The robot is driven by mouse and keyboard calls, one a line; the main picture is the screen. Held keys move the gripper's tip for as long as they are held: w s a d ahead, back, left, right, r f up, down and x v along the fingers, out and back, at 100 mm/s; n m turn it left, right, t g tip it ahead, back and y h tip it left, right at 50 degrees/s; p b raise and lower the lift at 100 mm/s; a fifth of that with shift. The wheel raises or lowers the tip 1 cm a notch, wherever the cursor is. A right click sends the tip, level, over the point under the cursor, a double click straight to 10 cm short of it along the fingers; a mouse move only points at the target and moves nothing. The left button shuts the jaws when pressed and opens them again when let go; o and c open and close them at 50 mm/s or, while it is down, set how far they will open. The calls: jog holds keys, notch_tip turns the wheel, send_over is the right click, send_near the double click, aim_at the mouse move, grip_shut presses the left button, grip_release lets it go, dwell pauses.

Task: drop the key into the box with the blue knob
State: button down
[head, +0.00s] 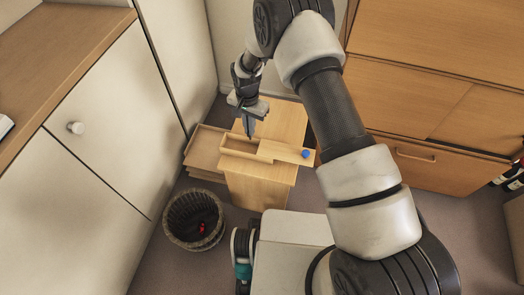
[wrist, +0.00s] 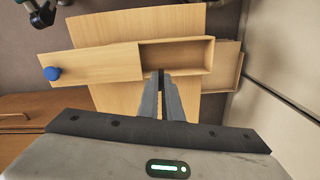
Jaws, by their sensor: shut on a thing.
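The wooden box (head: 238,154) stands on a small wooden stand (head: 262,185). Its sliding lid (head: 282,151) carries a blue knob (head: 305,154) and is drawn to the right, so the left part of the box is open. In the wrist view the open compartment (wrist: 177,54) looks empty, and the knob (wrist: 52,73) is at the far left. My gripper (head: 249,132) points down above the open part. In the wrist view its fingertips (wrist: 161,76) lie over the compartment's near edge, shut on a thin dark thing, apparently the key, mostly hidden between the fingers.
A wicker basket (head: 194,219) with something red inside stands on the floor at lower left. A low wooden piece (head: 204,150) is left of the stand. White cupboards (head: 110,120) line the left side, and a wooden cabinet (head: 420,165) stands at right.

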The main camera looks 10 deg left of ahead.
notch_tip(320, 180, down, 4)
jog(key=shift+f+b, duration=0.1)
jog(key=shift+b, duration=0.85)
jog(key=c, duration=1.9)
grip_release()
jog(key=shift+o, duration=0.2)
notch_tip(320, 180, up, 17)
jog(key=p, duration=0.4)
jog(key=shift+r, duration=0.2)
